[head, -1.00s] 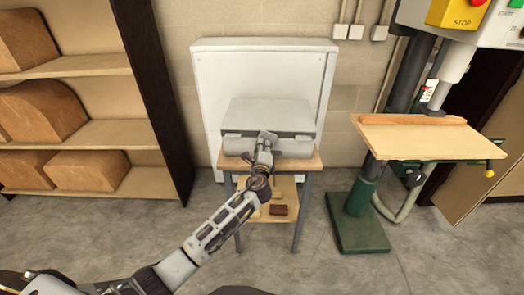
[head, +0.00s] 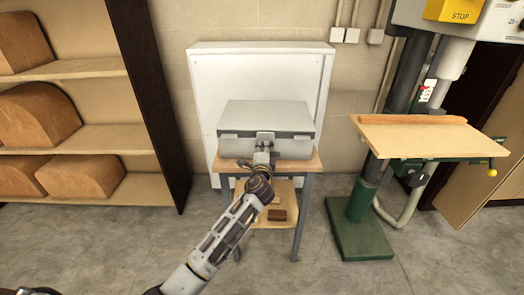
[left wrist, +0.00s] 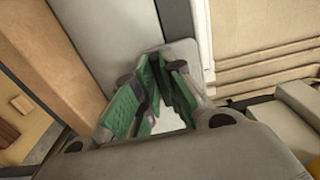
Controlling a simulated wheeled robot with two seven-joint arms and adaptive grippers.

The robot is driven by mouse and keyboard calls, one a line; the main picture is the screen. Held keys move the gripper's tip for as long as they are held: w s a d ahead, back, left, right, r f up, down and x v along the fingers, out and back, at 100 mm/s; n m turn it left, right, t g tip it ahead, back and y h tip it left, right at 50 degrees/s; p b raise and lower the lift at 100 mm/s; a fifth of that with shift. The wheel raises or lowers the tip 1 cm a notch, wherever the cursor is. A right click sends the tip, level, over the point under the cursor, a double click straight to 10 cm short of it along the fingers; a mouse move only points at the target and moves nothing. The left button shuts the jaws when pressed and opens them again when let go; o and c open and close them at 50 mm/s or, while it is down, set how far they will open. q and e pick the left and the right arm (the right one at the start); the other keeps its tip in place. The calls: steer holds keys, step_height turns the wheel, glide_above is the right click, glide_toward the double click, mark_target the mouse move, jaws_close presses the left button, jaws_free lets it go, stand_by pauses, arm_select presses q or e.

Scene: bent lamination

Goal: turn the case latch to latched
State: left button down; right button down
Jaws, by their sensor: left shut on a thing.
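The grey case (head: 267,117) stands with its lid closed on a small wooden-topped table (head: 232,164), near a white panel. My left gripper (head: 264,147) is at the middle of the case's front face, where the latch is. In the left wrist view the green-padded fingers of this gripper (left wrist: 160,92) are close together, shut on a small part between them. It appears to be the case latch, but the fingers hide most of it and its angle cannot be read. My right gripper is not in view.
A shelf unit (head: 75,139) with brown blocks stands at the left. A drill press with a wooden table (head: 425,140) stands at the right. The table's lower shelf (head: 286,193) holds small brown blocks. The floor between is clear.

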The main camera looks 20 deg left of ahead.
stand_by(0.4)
arm_select(q)
steer(key=c, duration=1.5)
jaws_free()
steer(key=shift+s, duration=0.15)
steer(key=shift+v, duration=5.85)
